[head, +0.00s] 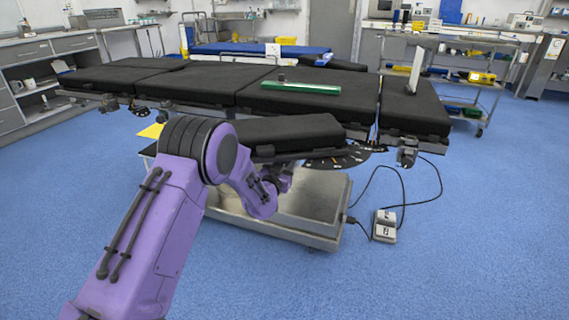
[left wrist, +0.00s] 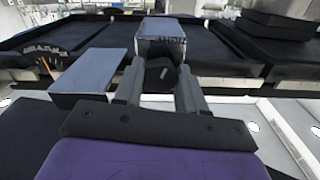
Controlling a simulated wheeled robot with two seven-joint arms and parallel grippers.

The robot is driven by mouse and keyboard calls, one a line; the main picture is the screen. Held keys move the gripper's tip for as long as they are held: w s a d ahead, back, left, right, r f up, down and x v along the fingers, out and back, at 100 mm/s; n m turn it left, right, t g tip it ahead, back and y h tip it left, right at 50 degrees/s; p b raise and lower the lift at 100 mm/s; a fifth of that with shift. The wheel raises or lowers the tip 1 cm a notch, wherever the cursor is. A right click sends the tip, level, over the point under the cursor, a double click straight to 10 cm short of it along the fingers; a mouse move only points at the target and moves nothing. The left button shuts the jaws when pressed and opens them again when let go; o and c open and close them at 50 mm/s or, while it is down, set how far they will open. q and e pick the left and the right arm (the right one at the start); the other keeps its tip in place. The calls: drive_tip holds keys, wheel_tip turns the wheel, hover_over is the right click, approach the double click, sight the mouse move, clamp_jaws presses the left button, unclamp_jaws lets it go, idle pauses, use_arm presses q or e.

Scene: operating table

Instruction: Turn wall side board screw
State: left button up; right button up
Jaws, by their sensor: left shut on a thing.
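My left gripper (left wrist: 160,80) is shut on a dark knob-like screw (left wrist: 160,71), which sits between its two grey fingers in the left wrist view. A grey block (left wrist: 160,29) stands right behind the screw. In the head view my purple left arm reaches to just under the black side board (head: 290,129) at the near side of the operating table (head: 195,87). The wrist hides the fingertips and the screw there. My right gripper is not in view.
A green-based item (head: 301,87) and an upright white piece (head: 416,68) are on the table top. A foot pedal (head: 384,226) with cables lies on the blue floor to the right of the table base (head: 312,205). The floor at the front right is clear.

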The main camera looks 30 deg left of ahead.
use_arm(q)
drive_tip(key=o, duration=1.1)
drive_tip(key=shift+c, duration=0.2)
drive_tip(key=shift+s, duration=0.15)
drive_tip(key=p+v, duration=0.1)
drive_tip(key=v, duration=0.9)
drive_tip(key=shift+p, duration=0.35)
drive_tip(key=shift+s+d, duration=0.1)
